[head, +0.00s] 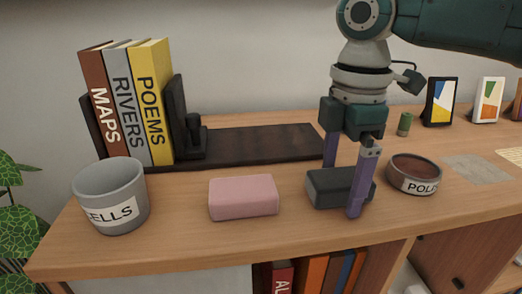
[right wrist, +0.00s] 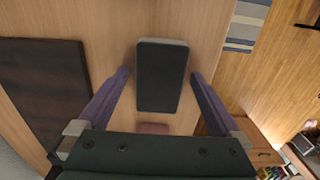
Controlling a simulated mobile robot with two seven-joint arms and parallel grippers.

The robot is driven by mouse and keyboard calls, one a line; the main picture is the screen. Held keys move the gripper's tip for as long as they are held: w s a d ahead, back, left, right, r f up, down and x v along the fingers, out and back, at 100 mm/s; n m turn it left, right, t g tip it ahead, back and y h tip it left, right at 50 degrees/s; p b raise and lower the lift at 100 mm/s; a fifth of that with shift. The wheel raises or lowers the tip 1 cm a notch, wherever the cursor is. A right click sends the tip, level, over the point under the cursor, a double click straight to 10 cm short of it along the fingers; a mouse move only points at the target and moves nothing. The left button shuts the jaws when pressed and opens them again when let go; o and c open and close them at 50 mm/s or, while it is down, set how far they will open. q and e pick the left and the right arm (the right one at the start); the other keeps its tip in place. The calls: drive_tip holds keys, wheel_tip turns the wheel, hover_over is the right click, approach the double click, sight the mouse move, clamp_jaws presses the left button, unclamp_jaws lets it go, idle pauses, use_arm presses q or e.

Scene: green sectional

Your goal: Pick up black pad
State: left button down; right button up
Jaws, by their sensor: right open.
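The black pad (head: 325,188) is a dark rounded block lying on the wooden shelf top, right of the pink block (head: 243,197). My right gripper (head: 343,190) points down over the pad, with one purple finger in front of it and the other behind. In the right wrist view, the black pad (right wrist: 162,75) lies between the two open fingers of the right gripper (right wrist: 160,76), with a gap on each side. Nothing is held. My left gripper is not in view.
A grey pot (head: 111,198) stands at left, before books (head: 125,105) and a dark board (head: 260,145). A round labelled bowl (head: 414,175) is close right of the pad. Small framed pictures (head: 440,102) stand behind. The shelf's front edge is near.

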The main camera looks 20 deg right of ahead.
drive_tip(key=c, duration=1.4)
drive_tip(key=shift+r, duration=0.1)
wheel_tip(320, 180, up, 13)
drive_tip(key=b, duration=0.1)
wheel_tip(320, 180, up, 7)
drive_tip(key=p, duration=0.2)
hover_over(341, 176)
drive_tip(key=o, duration=0.8)
drive_tip(key=c, duration=0.6)
